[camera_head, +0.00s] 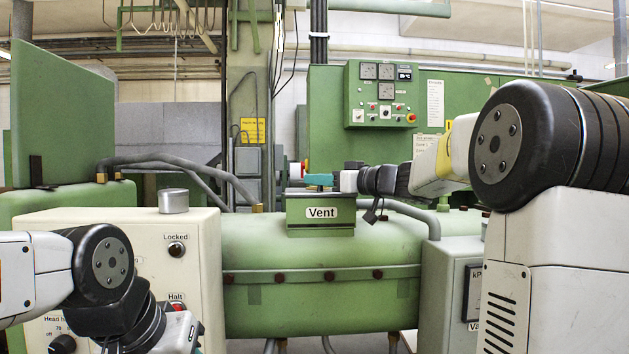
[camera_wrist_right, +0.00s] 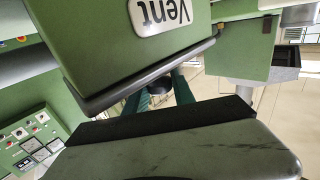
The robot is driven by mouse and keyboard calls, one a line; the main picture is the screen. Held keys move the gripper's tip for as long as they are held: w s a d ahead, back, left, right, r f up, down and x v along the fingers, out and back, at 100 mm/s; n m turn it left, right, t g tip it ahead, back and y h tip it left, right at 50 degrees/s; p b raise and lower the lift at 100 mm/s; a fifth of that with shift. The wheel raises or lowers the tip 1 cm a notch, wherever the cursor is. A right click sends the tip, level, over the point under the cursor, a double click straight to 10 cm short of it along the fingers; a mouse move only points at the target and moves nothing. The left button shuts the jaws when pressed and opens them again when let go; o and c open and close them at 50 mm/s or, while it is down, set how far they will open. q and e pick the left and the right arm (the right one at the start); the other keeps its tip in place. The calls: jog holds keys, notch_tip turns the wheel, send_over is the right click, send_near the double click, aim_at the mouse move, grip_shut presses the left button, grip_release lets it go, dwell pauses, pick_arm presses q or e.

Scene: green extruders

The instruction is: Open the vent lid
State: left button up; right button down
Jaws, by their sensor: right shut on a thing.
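The green vent box (camera_head: 320,213), labelled "Vent", stands on the large green horizontal tank. Its dark top rim (camera_head: 320,193) looks level, but the lid's upper face is hidden, so I cannot tell whether it is ajar. My right gripper (camera_head: 319,180) reaches in from the right, just above the rim. In the right wrist view the box (camera_wrist_right: 130,45) appears upside down, and the gripper's teal fingers (camera_wrist_right: 158,92) are shut on a small dark round part (camera_wrist_right: 160,86), apparently the lid's knob. My left gripper (camera_head: 190,332) is low at the left, its fingers mostly hidden.
A cream control box (camera_head: 130,235) with a metal cylinder (camera_head: 173,201) on top stands left of the tank (camera_head: 310,250). A gauge cabinet (camera_head: 447,290) stands to the right. Grey pipes (camera_head: 185,165) run behind, and a green panel with buttons (camera_head: 381,95) is farther back.

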jog(key=shift+r, duration=0.1)
jog(key=shift+w+r+m+g+h, duration=0.4)
jog(key=shift+r+m+g, duration=0.1)
jog(key=shift+r, duration=0.2)
jog(key=shift+w+r+m+g+h, duration=0.3)
jog(key=shift+w+r+m+g, duration=0.15)
jog(key=shift+r, duration=0.2)
jog(key=shift+w+d+r+m+g+h, duration=0.1)
jog(key=shift+w+r+m+g+h, duration=0.5)
jog(key=shift+w+r+m+g, duration=0.7)
jog(key=shift+r, duration=0.2)
